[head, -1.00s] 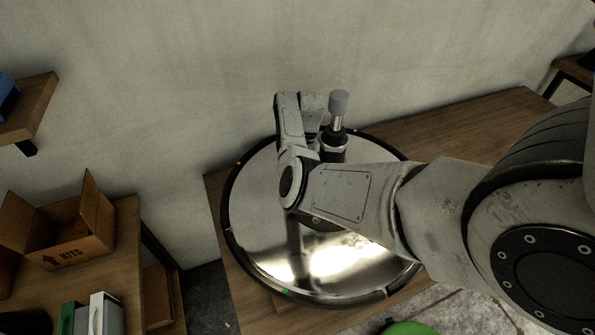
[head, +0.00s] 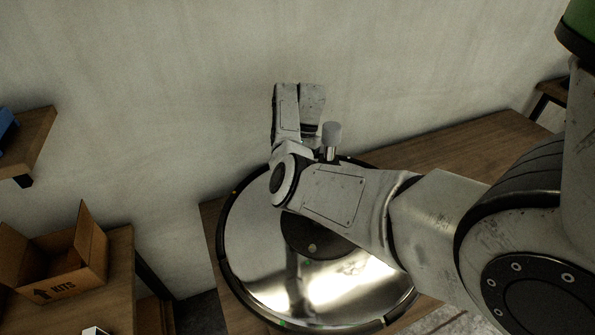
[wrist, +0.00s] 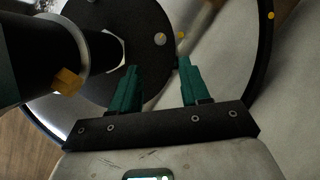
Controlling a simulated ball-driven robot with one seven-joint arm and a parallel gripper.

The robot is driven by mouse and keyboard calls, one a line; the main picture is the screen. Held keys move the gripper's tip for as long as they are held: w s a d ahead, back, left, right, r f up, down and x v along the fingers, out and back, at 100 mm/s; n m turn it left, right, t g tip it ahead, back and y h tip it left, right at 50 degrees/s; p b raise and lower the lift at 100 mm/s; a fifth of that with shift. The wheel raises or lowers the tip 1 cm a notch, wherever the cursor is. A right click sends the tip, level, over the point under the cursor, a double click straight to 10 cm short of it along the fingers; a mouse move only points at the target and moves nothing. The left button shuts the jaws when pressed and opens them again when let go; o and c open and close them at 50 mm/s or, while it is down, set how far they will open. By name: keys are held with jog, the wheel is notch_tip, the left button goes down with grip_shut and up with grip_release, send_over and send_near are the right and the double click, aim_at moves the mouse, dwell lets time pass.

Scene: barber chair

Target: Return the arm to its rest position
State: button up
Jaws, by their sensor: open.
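My arm reaches from the right over a round shiny disc (head: 250,260) with a black rim. A dark post with a grey cap (head: 331,133) stands on the disc, partly hidden behind my arm. My gripper's fingers are hidden in the head view. In the wrist view, my gripper (wrist: 158,70) has its two teal fingers apart, with nothing between them. Past the fingertips is the black round centre (wrist: 142,30) of the disc. A thick black cylinder (wrist: 35,45) with a pale ring and an orange piece is close on the left, apart from the fingers.
The disc lies on a wooden table (head: 455,145) against a plain grey wall (head: 200,80). The table right of the disc looks bare.

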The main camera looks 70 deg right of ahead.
dwell(0.4)
